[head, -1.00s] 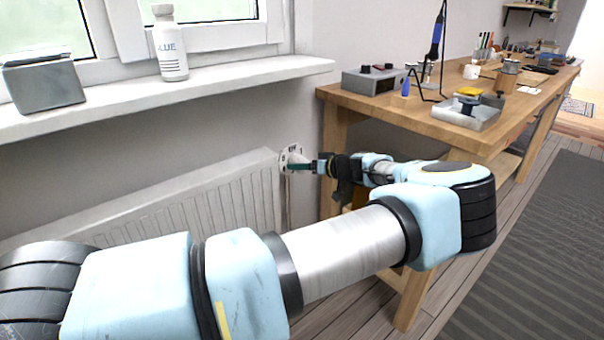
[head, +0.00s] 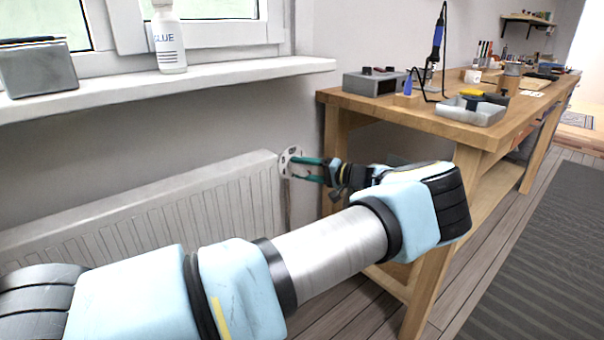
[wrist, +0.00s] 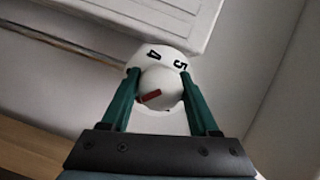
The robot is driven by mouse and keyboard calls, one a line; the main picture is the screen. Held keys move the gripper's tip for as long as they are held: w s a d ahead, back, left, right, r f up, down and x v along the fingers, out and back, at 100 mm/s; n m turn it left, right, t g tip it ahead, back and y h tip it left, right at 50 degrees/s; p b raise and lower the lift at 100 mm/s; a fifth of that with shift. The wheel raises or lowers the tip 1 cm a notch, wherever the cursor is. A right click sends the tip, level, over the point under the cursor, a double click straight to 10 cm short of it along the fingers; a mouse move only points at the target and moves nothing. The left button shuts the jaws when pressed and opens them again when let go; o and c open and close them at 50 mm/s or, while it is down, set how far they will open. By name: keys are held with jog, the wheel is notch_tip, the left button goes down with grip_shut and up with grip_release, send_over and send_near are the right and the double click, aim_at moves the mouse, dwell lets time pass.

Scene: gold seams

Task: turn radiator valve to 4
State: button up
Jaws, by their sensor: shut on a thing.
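The radiator valve shows in the wrist view as a round white knob (wrist: 163,84) with a short red mark left of and below its middle. Behind it is a white dial plate (wrist: 148,111) with black numerals 4 and 5 along its upper edge. The red mark does not point at the 4; its reading is unclear. My gripper (wrist: 160,74) has one green finger on each side of the knob and is shut on it. In the head view the dial plate (head: 287,156) sits at the radiator's right end, with my gripper (head: 295,169) against it.
The white radiator (head: 150,215) hangs under the window sill (head: 240,82), which holds a glue bottle (head: 168,45) and a grey box (head: 38,72). A wooden workbench (head: 400,111) with tools stands close right of the valve.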

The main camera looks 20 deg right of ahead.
jog(key=m+t, duration=0.1)
jog(key=m, duration=0.1)
jog(key=m+y+b, duration=0.1)
jog(key=m, duration=0.2)
jog(key=shift+t, duration=0.4)
jog(key=m+t, duration=0.1)
jog(key=m, duration=0.2)
jog(key=m+t, duration=0.1)
jog(key=m, duration=0.2)
jog(key=shift+r, duration=0.15)
jog(key=m+t+h+p, duration=0.1)
jog(key=m, duration=0.2)
jog(key=m+t+h+p, duration=0.1)
jog(key=m+t, duration=0.1)
jog(key=m, duration=0.2)
jog(key=shift+d, duration=0.1)
jog(key=shift+m+t+h+p, duration=0.35)
jog(key=shift+m+h+p, duration=0.3)
jog(key=shift+m, duration=1.05)
jog(key=shift+m+t+h+p, duration=0.4)
jog(key=shift+m+h, duration=0.35)
jog(key=shift+m, duration=0.95)
jog(key=o, duration=1.4)
jog(key=shift+c, duration=0.2)
